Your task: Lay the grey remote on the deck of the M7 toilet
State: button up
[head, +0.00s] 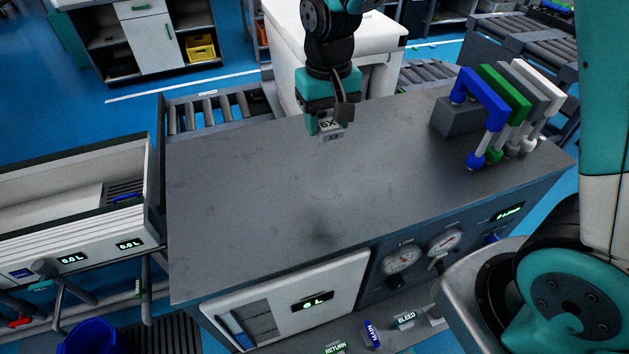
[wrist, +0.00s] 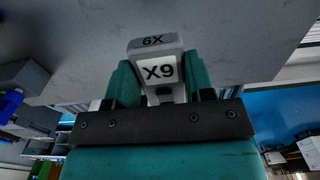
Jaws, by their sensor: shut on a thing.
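My gripper (head: 327,118) is shut on the grey remote (head: 332,135), a small grey block with a white label reading X9 and a 6X mark on its end. It also shows in the wrist view (wrist: 160,70), between the two teal fingers. The gripper hangs over the back part of the dark grey bench top; the gap between remote and bench is hard to judge. A large white body (head: 283,35) stands behind the bench, partly hidden by my arm. I see no M7 marking, so I cannot tell whether it is the M7 toilet.
The bench top (head: 250,190) is mostly bare. A rack at its right holds several blue, green, grey and white handles (head: 500,100). Roller conveyors (head: 215,108) lie behind. A white tank unit with displays (head: 85,230) stands left. Gauges (head: 402,257) are on the front.

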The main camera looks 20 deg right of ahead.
aim_at(318, 200)
jog(key=shift+s+a+r+b, duration=0.25)
jog(key=shift+s+a+r, duration=0.1)
jog(key=shift+a+r, duration=0.2)
jog(key=shift+s+a+r+b, duration=0.3)
jog(key=shift+a+r, duration=0.15)
jog(key=shift+r, duration=0.15)
jog(key=shift+s+f, duration=0.15)
notch_tip(318, 200, down, 19)
jog(key=shift+r+p, duration=0.1)
jog(key=shift+p, duration=0.75)
jog(key=o, duration=1)
